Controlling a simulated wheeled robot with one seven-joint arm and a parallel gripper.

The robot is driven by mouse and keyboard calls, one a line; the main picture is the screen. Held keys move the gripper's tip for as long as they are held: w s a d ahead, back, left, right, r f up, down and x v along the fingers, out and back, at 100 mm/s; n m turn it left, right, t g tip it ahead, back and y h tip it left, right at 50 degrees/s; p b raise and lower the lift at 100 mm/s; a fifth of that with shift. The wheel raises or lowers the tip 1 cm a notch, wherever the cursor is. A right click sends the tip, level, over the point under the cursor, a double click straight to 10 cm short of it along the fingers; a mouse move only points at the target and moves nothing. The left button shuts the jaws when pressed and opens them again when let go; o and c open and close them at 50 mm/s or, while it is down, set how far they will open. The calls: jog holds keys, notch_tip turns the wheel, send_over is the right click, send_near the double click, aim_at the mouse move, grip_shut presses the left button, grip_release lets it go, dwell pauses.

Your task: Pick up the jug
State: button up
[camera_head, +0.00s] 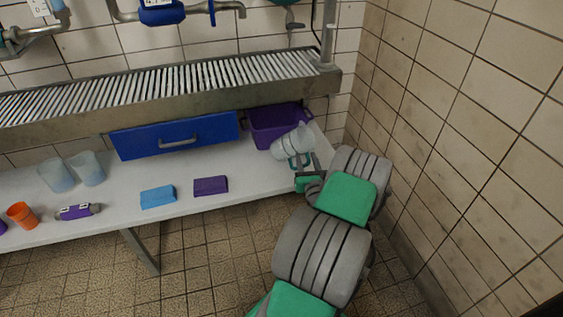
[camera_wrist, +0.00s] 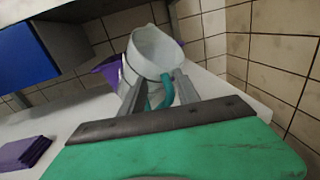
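The jug (camera_head: 290,142) is pale and translucent with a green handle. In the head view it is at the right end of the white table, in front of the purple bin, and looks tilted. In the wrist view the jug (camera_wrist: 155,50) is just beyond my fingertips, its teal handle (camera_wrist: 162,93) facing me. My gripper (camera_wrist: 158,85) has its fingers apart, one on each side of the handle, with a gap visible on the left. My gripper (camera_head: 304,164) partly covers the handle in the head view. Whether the jug's base touches the table is unclear.
The purple bin (camera_head: 272,124) and a blue drawer (camera_head: 175,136) are behind, under a slatted metal rack (camera_head: 190,83). Two bluish cups (camera_head: 88,168) stand farther left. A tiled wall (camera_head: 450,130) closes the right side.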

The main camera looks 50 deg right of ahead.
aim_at(303, 150)
jog(key=b+x, duration=0.1)
jog(key=x, duration=0.4)
jog(key=shift+w+a, duration=0.1)
jog(key=shift+a, duration=0.1)
grip_shut()
jog(key=c, duration=0.8)
grip_release()
jog(key=o, duration=0.8)
